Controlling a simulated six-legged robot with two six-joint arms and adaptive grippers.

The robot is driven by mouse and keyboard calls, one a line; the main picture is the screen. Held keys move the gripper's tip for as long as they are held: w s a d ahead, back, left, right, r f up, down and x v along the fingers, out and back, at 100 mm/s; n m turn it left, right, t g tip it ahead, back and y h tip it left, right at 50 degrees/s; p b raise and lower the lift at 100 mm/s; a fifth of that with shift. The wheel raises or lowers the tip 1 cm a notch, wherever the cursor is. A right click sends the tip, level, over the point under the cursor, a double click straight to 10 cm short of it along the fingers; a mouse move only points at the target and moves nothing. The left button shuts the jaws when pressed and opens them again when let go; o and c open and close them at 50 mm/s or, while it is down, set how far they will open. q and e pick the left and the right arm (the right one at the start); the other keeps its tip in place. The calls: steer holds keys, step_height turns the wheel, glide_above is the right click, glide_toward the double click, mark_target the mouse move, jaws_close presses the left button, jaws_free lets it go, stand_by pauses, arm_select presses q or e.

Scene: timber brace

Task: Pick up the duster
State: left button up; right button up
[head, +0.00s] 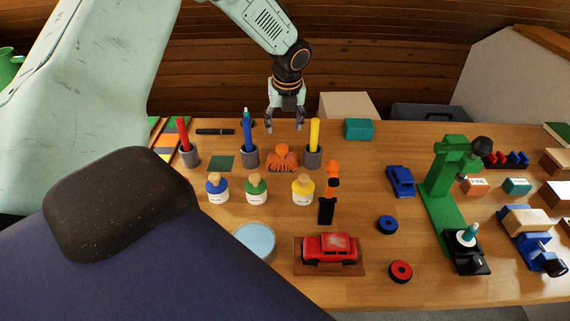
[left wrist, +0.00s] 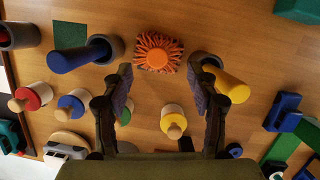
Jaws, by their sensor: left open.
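The duster (head: 283,158) is an orange, fringed head lying on the wooden table between the blue and yellow markers' cups. In the left wrist view the duster (left wrist: 157,53) shows from above, with a round orange knob in its middle. My left gripper (head: 286,121) hangs above and behind the duster in the head view, fingers pointing down, open and empty. In the left wrist view its two fingers (left wrist: 159,78) are spread apart, with the duster just beyond the tips and not between them. My right gripper is not in view.
Grey cups with a blue marker (head: 248,135) and a yellow marker (head: 314,134) stand close on either side of the duster. Several small bottles, including a yellow one (head: 303,190), stand in front. A teal block (head: 359,129) lies behind to the right.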

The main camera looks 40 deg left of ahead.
mark_target(282, 147)
arm_select(q)
steer(key=shift+s+a+f+b, duration=0.1)
steer(key=shift+s+f+b, duration=0.1)
steer(key=shift+f, duration=0.15)
steer(key=shift+s+a+f+b, duration=0.1)
steer(key=shift+f+b, duration=0.1)
steer(key=shift+f, duration=0.15)
steer(key=x, duration=0.2)
steer(key=b+x, duration=0.1)
steer(key=x, duration=0.1)
steer(key=d+x, duration=0.1)
steer(key=x, duration=0.1)
steer(key=shift+s+a+f+b, duration=0.15)
steer(key=shift+s+f+b, duration=0.15)
steer(key=shift+f+b, duration=0.15)
steer(key=shift+w+f, duration=0.1)
steer(key=shift+f, duration=0.25)
steer(key=shift+w+f, duration=0.2)
steer(key=shift+c, duration=0.3)
steer(key=shift+s+r, duration=0.1)
steer(key=shift+s, duration=0.05)
steer(key=c, duration=0.8)
jaws_close()
